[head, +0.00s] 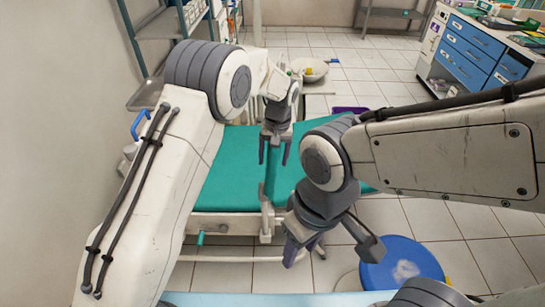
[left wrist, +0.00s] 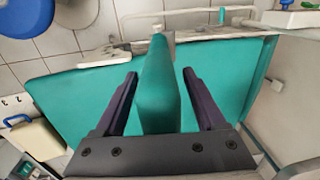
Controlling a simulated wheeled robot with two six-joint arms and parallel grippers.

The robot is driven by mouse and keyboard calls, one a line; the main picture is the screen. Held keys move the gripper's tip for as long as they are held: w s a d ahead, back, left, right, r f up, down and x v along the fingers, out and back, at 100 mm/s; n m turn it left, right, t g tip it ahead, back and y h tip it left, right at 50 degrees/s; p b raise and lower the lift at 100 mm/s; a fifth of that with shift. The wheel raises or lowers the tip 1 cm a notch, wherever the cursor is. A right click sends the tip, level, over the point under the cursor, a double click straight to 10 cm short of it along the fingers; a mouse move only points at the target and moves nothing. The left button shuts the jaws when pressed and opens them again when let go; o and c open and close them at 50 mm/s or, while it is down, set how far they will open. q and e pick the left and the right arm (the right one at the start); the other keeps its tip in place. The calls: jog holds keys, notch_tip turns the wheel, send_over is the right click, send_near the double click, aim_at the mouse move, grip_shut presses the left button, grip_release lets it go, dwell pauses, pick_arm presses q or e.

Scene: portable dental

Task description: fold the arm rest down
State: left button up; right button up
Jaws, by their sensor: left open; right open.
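The arm rest (left wrist: 158,88) is a narrow teal padded panel standing up from the teal chair (head: 232,178). My left gripper (head: 274,158) is open over the chair. In the left wrist view its two dark fingers stand on either side of the arm rest, with a visible gap on each side. In the head view the arm rest (head: 271,178) is seen nearly edge-on below the left gripper, with a pale bracket (head: 267,218) at its near end. My right gripper (head: 305,250) is open and empty, pointing down near the chair's front edge.
A round blue stool (head: 405,262) stands on the floor at the lower right. A grey shelf (head: 160,25) is at the upper left and a blue-drawered cabinet (head: 468,50) at the upper right. A white basin (head: 312,72) is behind the chair. Tiled floor is free right of the chair.

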pick_arm(q)
grip_shut()
jog(key=shift+r, duration=0.1)
dwell(1.2)
